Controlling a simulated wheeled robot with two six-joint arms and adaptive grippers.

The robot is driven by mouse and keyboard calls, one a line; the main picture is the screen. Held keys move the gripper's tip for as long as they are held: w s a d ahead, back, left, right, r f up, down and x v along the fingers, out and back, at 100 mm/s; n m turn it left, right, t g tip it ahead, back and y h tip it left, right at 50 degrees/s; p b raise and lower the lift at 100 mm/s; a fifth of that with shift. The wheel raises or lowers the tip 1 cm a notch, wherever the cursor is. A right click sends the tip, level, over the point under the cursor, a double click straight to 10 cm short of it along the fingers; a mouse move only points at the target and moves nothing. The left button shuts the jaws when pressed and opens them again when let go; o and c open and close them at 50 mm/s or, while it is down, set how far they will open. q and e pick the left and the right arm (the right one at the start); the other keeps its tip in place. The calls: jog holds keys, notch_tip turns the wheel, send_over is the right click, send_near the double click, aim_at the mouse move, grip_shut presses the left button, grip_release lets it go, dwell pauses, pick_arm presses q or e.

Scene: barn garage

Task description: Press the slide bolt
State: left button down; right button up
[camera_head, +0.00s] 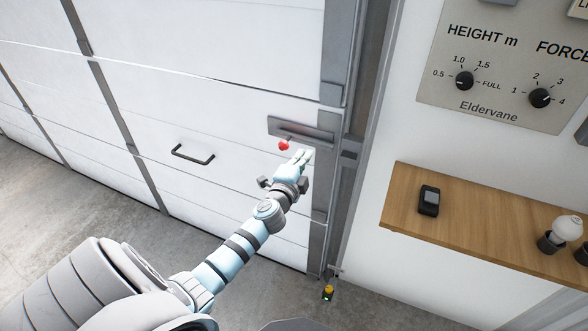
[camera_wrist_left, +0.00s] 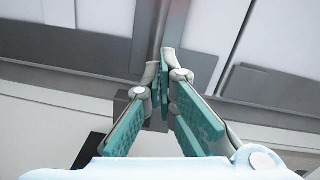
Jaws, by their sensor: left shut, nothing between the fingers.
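The slide bolt (camera_head: 303,131) is a grey plate with a bar on the right part of the white garage door, and its red knob (camera_head: 284,145) sticks out at the lower left. My left gripper (camera_head: 303,156) is shut and empty, with its fingertips just below the plate and to the right of the red knob. I cannot tell whether they touch it. In the left wrist view the closed teal-padded fingers (camera_wrist_left: 164,68) point at grey metal parts; the red knob does not show there. My right gripper is not in view.
The white panelled door (camera_head: 240,45) has a dark pull handle (camera_head: 193,156) left of my arm. A wooden shelf (camera_head: 400,207) with a small black device (camera_head: 429,200) and a bulb (camera_head: 567,229) is at the right, below a dial panel (camera_head: 500,60). A small yellow-black item (camera_head: 328,293) stands on the floor.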

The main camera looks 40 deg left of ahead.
pick_arm(q)
jog(key=v, duration=0.9)
jog(key=shift+s, duration=0.4)
jog(key=s+f+n+g+h, duration=0.1)
jog(key=s+f+n+g, duration=0.3)
jog(key=f, duration=1)
jog(key=s+f+n+g+h, duration=0.15)
jog(key=s+f+g, duration=0.4)
jog(key=f, duration=0.85)
jog(key=s+d+f+n+g, duration=0.2)
jog(key=s+f, duration=0.3)
jog(key=s, duration=0.5)
jog(key=s+d+f+n+g+h, duration=0.1)
jog(key=s+d+f, duration=0.3)
jog(key=s, duration=0.6)
jog(key=s+d+f+n+g, duration=0.3)
jog(key=s+f, duration=0.5)
jog(key=s, duration=0.3)
jog(key=shift+d+n+h, duration=0.3)
jog(key=shift+n+h, duration=0.05)
jog(key=c, duration=2.4)
grip_release()
